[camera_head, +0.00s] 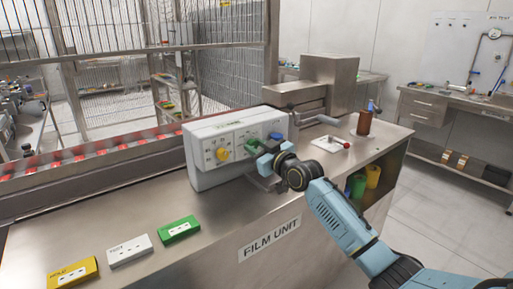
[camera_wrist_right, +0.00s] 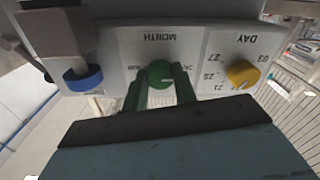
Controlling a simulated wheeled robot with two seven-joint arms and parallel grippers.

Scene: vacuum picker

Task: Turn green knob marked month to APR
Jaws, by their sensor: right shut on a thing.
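The green knob (camera_wrist_right: 160,73) marked MONTH sits on the front of a white control box (camera_head: 203,177); it also shows in the head view (camera_head: 253,143). In the right wrist view the panel is upside down. The knob's pale pointer mark aims toward the right of that picture. The labels around it are partly covered and too small to read surely. My right gripper (camera_wrist_right: 160,88) is shut on the green knob, one finger on each side; it also shows in the head view (camera_head: 259,153). My left gripper is in neither view.
A yellow DAY knob (camera_wrist_right: 242,74) and a blue knob (camera_wrist_right: 83,78) flank the green one closely. A brown bottle (camera_head: 364,123) and a white tray (camera_head: 328,146) stand to the right. Green, white and yellow blocks lie at the bench's front left. A conveyor runs behind.

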